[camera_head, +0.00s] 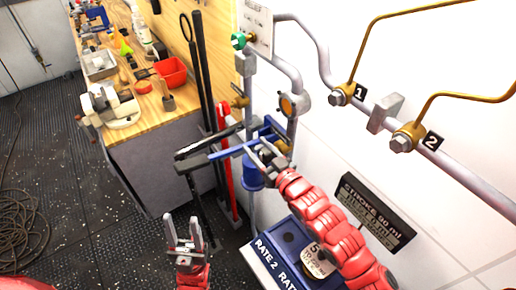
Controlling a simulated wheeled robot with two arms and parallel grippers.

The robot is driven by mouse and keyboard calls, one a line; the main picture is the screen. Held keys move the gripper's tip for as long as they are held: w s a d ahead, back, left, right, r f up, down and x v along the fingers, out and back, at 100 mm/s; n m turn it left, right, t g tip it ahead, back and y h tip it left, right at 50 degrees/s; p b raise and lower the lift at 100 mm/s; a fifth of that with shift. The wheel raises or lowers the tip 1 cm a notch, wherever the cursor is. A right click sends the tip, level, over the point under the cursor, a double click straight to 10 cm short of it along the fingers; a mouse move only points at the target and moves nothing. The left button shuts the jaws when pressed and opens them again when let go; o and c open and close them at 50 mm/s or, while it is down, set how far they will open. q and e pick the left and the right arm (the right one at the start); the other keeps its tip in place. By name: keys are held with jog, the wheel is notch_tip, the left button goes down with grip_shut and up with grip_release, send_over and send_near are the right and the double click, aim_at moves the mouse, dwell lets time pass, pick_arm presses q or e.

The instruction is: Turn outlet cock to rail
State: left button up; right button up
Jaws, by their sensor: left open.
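A blue lever (232,151) crosses the grey vertical pipe at the middle, beside a brass fitting; which part is the outlet cock I cannot tell for sure. My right gripper (267,150) reaches in from the lower right and overlaps the lever's right part. Whether its fingers close on the lever or only lie beside it is hard to see. My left gripper (184,226) is low at the centre left, open and empty, fingers pointing up, apart from the lever. The grey rail (466,172) runs along the white wall at the right with brass fittings marked 1 and 2.
A wooden workbench (128,70) at the upper left holds a red bin (171,71), a vise-like tool (110,106) and bottles. Black and red long-handled tools stand beside the pipe. A blue box (284,241) marked RATE 2 sits below my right arm. The left floor is open, with coiled cable.

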grip_shut()
